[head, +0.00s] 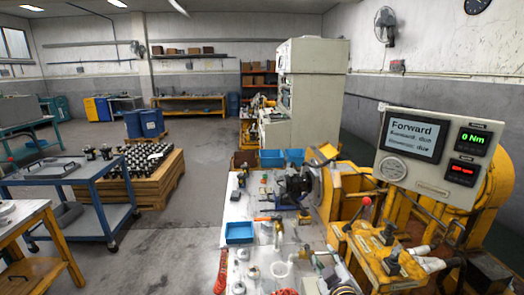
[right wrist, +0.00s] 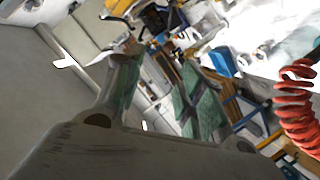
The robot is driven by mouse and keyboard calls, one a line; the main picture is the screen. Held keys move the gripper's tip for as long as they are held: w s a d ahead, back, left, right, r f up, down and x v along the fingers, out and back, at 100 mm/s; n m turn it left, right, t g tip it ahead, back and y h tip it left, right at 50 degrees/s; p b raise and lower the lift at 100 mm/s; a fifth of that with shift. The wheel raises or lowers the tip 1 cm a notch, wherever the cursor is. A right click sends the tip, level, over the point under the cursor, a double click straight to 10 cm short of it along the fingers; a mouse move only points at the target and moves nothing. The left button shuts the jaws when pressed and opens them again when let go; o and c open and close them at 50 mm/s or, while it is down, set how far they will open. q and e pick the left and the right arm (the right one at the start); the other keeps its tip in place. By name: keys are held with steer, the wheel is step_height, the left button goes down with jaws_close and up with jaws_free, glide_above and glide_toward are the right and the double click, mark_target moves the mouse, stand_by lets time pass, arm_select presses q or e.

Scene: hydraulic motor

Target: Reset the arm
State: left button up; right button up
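My right gripper (right wrist: 158,62) shows in the right wrist view with its two green-padded fingers spread apart. I see nothing held between them, and the floor and bench lie blurred beyond. In the head view I cannot clearly pick the right gripper out from the clutter at the bottom, right of the workbench (head: 262,212). My left gripper is not in view. The yellow machine (head: 350,190) stands at the right, with levers and a display panel (head: 412,140) reading "Forward" and 0 Nm.
A red coiled hose (right wrist: 298,108) hangs close on the right in the right wrist view. Blue bins (head: 239,232) and small parts crowd the bench. A blue cart (head: 95,200) and a wooden pallet (head: 128,190) stand left. The floor (head: 185,215) between is clear.

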steer(key=s+d+f+m+g, duration=0.1)
steer(key=s+f+m+g, duration=0.2)
steer(key=s+f+g, duration=0.65)
steer(key=s+d+f+m+g, duration=0.25)
steer(key=s+f, duration=0.35)
steer(key=s, duration=0.8)
steer(key=s+f, duration=0.3)
steer(key=f, duration=3.1)
steer(key=s+d+f+g, duration=0.2)
steer(key=s+d+f, duration=0.1)
steer(key=s+f, duration=1.6)
steer(key=s, duration=0.3)
steer(key=shift+d+y, duration=0.2)
steer(key=shift+y, duration=0.1)
